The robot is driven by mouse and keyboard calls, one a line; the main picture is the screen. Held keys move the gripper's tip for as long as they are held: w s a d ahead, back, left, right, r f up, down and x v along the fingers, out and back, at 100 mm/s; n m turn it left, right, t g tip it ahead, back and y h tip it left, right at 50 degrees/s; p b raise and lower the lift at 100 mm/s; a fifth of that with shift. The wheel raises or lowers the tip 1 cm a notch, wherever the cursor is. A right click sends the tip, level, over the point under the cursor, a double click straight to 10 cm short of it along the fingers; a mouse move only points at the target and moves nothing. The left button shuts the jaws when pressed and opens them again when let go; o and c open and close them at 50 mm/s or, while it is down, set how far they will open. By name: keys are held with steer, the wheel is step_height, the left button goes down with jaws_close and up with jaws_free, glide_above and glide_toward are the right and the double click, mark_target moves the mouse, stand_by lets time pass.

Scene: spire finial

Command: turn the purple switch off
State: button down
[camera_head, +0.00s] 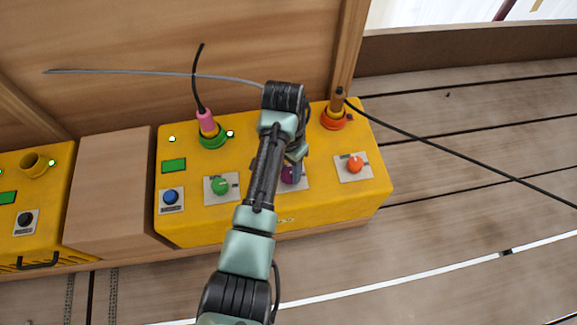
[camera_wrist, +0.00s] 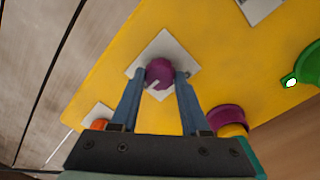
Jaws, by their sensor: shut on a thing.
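The purple switch (camera_wrist: 159,73) is a round knob with a pale pointer mark, on a white plate (camera_wrist: 140,56) on the yellow box. My gripper (camera_wrist: 160,82) has its two blue fingers on either side of the knob, shut on it. In the head view the purple switch (camera_head: 289,174) is mostly hidden behind my arm, between the green knob and the orange knob. My gripper (camera_head: 296,168) is partly hidden there too.
The yellow box (camera_head: 330,205) also bears a blue button (camera_head: 171,197), a green knob (camera_head: 220,186), an orange knob (camera_head: 355,164), a pink plug in a green socket (camera_head: 212,139) and a brown plug in an orange socket (camera_head: 334,118). Cables hang from the plugs.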

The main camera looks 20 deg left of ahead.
steer(key=shift+r+p, duration=0.15)
steer(key=shift+p, duration=0.15)
steer(key=shift+d+r+n+p, duration=0.15)
steer(key=shift+n+p, duration=0.35)
steer(key=shift+p, duration=0.3)
steer(key=n+p, duration=0.2)
steer(key=p, duration=0.1)
steer(key=shift+r, duration=0.1)
steer(key=n+p, duration=0.4)
steer(key=p, duration=0.1)
steer(key=shift+n, duration=0.4)
steer(key=n+p, duration=0.2)
steer(key=n, duration=0.3)
steer(key=shift+f+t+p, duration=0.2)
steer(key=shift+t+p, duration=0.1)
steer(key=shift+f+n+p, duration=0.1)
steer(key=shift+n+p, duration=0.5)
steer(key=shift+n, duration=1.9)
